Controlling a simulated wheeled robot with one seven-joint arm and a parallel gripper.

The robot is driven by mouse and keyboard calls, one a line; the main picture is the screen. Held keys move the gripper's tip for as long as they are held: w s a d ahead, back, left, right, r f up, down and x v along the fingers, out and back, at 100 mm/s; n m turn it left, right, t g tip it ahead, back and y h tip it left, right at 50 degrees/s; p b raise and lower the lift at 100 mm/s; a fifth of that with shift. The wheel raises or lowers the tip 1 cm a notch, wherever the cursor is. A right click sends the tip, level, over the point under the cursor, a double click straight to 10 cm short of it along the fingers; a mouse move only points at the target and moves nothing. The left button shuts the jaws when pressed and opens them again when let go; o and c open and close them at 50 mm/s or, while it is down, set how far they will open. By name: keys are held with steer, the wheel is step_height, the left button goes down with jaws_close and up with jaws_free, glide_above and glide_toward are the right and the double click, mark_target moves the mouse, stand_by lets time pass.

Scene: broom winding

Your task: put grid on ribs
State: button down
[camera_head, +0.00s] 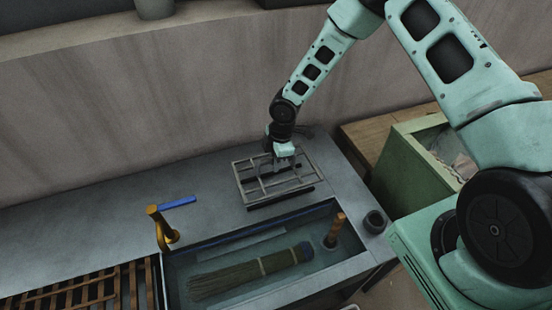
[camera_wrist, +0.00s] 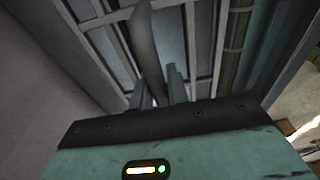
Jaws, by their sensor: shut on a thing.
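A grey metal grid (camera_head: 240,179) of thin bars is at the back right of the counter, behind the sunken basin. My gripper (camera_head: 285,163) is over the grid's right part and shut on it. In the wrist view my gripper (camera_wrist: 157,88) shows its fingers at a dark upright piece (camera_wrist: 145,45), with the grid's bars (camera_wrist: 108,18) behind. Dark ribs (camera_head: 282,198) show just under the grid's front edge, and another dark end shows at its back right. The grid mostly hides the ribs. I cannot tell whether it touches them.
A basin (camera_head: 215,237) in front holds a broom head (camera_head: 235,275) lying flat and an upright wooden-handled tool (camera_head: 335,230). A yellow tap-like fixture (camera_head: 160,228), a blue bar (camera_head: 178,202) and a slatted rack (camera_head: 75,295) are left. A dark cup (camera_head: 375,222) and green bin (camera_head: 405,165) are right.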

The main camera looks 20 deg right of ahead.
steer(key=shift+f+b, duration=2.55)
steer(key=shift+f, duration=0.75)
steer(key=c, duration=1.3)
jaws_free()
steer(key=d+r+b, duration=0.1)
steer(key=r, duration=0.4)
steer(key=r+b, duration=0.1)
steer(key=r, duration=0.5)
steer(key=d+r+b, duration=0.1)
steer(key=r, duration=0.5)
steer(key=shift+d, duration=0.3)
step_height(320, 180, up, 7)
steer(key=p, duration=0.6)
glide_above(275, 174)
steer(key=w+d, duration=0.1)
steer(key=d, duration=0.2)
steer(key=shift+w+d+r, duration=0.1)
steer(key=shift+w, duration=0.1)
steer(key=shift+s, duration=0.1)
